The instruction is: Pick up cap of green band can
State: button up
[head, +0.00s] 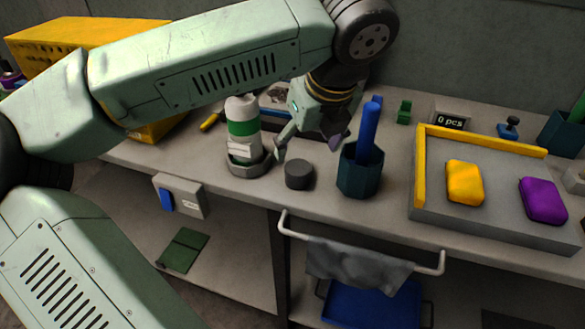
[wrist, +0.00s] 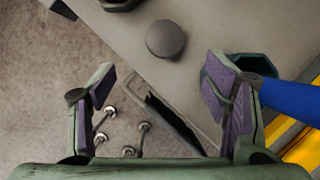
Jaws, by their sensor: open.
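The green band can (head: 243,128), white with a green stripe, stands upright in a grey round holder (head: 248,164) near the bench's front edge. A dark grey round cap (head: 299,176) lies on the bench to its right, apart from it; I cannot tell for sure that it belongs to this can. My gripper (head: 309,142) is open and empty above and behind the cap. In the wrist view the cap (wrist: 165,38) shows beyond and between the open fingers (wrist: 160,82), not touched. The can itself is not clearly visible there.
A dark teal hexagonal cup (head: 360,178) holding a blue bar (head: 369,132) stands close right of the cap. Further right, a grey tray (head: 490,226) with a yellow edge carries yellow and purple blocks. A cloth (head: 358,265) hangs on a rail below the bench front.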

aim_at(299, 168)
jog(key=x, duration=0.4)
jog(key=p+x, duration=0.1)
jog(key=x, duration=0.1)
jog(key=shift+w+a+r, duration=0.1)
jog(key=shift+w+a, duration=0.1)
jog(key=shift+w, duration=0.1)
jog(key=shift+w+f+p, duration=0.3)
jog(key=shift+f+p, duration=0.2)
jog(key=shift+f, duration=0.05)
jog(key=shift+d+p+x, duration=0.1)
jog(key=shift+p+x, duration=0.25)
jog(key=shift+x, duration=0.7)
jog(key=shift+d+p+x, duration=0.15)
jog(key=shift+p+x, duration=0.2)
jog(key=shift+x, duration=0.7)
jog(key=shift+c, duration=0.2)
jog(key=c, duration=0.8)
